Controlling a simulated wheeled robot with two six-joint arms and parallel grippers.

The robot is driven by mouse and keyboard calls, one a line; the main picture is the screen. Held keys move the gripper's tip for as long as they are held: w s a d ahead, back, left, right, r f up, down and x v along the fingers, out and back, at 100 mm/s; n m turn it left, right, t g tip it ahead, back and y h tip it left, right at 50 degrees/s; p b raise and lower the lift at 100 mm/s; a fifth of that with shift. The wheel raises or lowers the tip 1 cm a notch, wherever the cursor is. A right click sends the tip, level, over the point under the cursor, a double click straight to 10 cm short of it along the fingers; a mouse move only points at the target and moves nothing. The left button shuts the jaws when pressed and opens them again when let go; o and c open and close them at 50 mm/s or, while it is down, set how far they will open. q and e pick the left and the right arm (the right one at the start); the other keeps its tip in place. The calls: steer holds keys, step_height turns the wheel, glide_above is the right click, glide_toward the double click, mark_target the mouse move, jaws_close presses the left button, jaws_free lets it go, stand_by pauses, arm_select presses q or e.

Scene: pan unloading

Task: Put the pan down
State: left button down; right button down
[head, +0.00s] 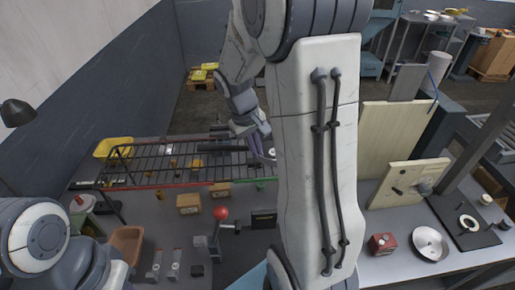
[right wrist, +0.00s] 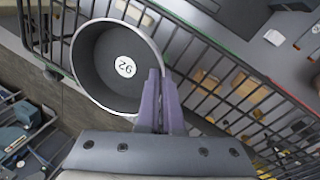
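The pan (right wrist: 95,75) is a dark grey round vessel with a pale rim and a white numbered label inside. It shows in the right wrist view, over the bars of a black wire rack (right wrist: 225,95); I cannot tell whether it touches them. My right gripper (right wrist: 159,85) has purple fingers close together at the pan's rim, shut on its wall. In the head view my right gripper (head: 258,146) is partly seen at the rack's right part, and my own arm hides most of the pan. My left gripper is out of view; only left arm links show at lower left.
The rack (head: 150,165) also shows in the head view, with a yellow bin (head: 112,147) at its left end. Below are wooden blocks (head: 189,203) and a red-knobbed lever (head: 220,213). A right-hand bench holds a red box (head: 382,243) and a metal dish (head: 430,243).

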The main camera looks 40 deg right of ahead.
steer(key=shift+f, duration=0.15)
steer(key=c, duration=1.1)
jaws_free()
